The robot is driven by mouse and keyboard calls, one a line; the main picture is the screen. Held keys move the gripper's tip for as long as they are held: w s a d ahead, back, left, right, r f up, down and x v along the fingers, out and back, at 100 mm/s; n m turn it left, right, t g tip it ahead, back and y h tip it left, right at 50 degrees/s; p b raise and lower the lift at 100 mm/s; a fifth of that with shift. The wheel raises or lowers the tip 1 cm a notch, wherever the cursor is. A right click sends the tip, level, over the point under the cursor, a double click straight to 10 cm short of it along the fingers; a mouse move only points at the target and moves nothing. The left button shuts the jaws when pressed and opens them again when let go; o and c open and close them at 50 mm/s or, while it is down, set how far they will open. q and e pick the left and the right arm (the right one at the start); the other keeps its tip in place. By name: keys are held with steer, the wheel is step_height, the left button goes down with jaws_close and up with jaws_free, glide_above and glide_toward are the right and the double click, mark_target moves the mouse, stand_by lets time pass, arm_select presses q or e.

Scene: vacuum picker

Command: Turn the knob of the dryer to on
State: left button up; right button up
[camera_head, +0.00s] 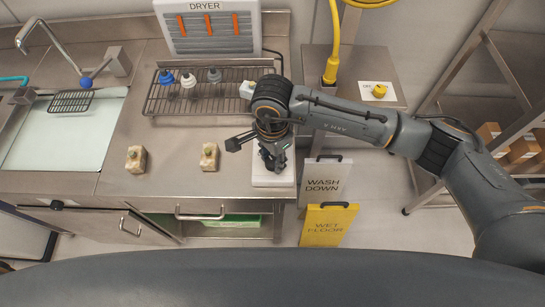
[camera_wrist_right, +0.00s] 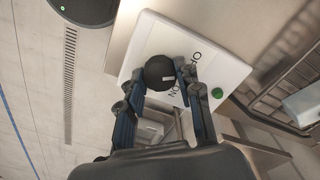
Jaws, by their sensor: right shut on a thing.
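The dryer (camera_head: 209,30) is a white, labelled unit with orange strips on its front, at the back of the counter. A white control box (camera_head: 273,177) sits at the counter's right front; its lettered top (camera_wrist_right: 217,60) shows in the right wrist view. The round black knob (camera_wrist_right: 159,72) with a small white mark is on that top, beside lettering that includes ON. My right gripper (camera_head: 272,160) is over the box, and its fingers (camera_wrist_right: 162,76) are shut on the knob from both sides. In the head view the gripper hides the knob. My left gripper is out of view.
A wire rack (camera_head: 160,100) holds blue, white and grey suction cups. Two tan blocks (camera_head: 136,159) (camera_head: 209,157) stand on the counter. A yellow knob (camera_head: 380,90) is on a side table. Wash-down (camera_head: 325,180) and wet-floor (camera_head: 328,225) signs stand before the counter's right end.

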mark_target(272, 160)
steer(key=m+b, duration=0.6)
steer(key=b, duration=0.1)
steer(key=m+b, duration=0.4)
steer(key=shift+f, duration=0.25)
steer(key=shift+r+m+b, duration=0.2)
steer(key=shift+m+b, duration=1.2)
steer(key=shift+m, duration=0.3)
steer(key=shift+r, duration=0.1)
steer(key=o, duration=1.1)
steer(key=shift+o, duration=0.2)
steer(key=shift+r, duration=0.15)
step_height(272, 160, up, 12)
steer(key=shift+f, duration=0.2)
